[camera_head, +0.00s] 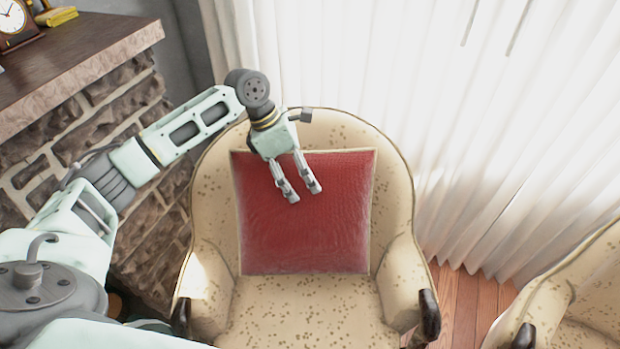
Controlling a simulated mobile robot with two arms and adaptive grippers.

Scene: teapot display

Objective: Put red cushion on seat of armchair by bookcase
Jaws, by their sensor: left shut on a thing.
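The red cushion (305,235) is square with pale piping. It appears upright against the backrest of a cream, speckled armchair (310,315), its lower edge at the rear of the seat. My left gripper (304,193) comes in from the upper left, in front of the cushion's upper middle. Its two fingers are shut on the cushion fabric, though the pinched part is hard to make out. I cannot tell whether the cushion's weight rests on the seat. My right gripper is out of view. No bookcase shows.
A stone fireplace (110,150) with a wooden mantel (80,60) stands at left, close to my left arm. White curtains (400,60) hang behind. A second armchair (560,300) is at lower right.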

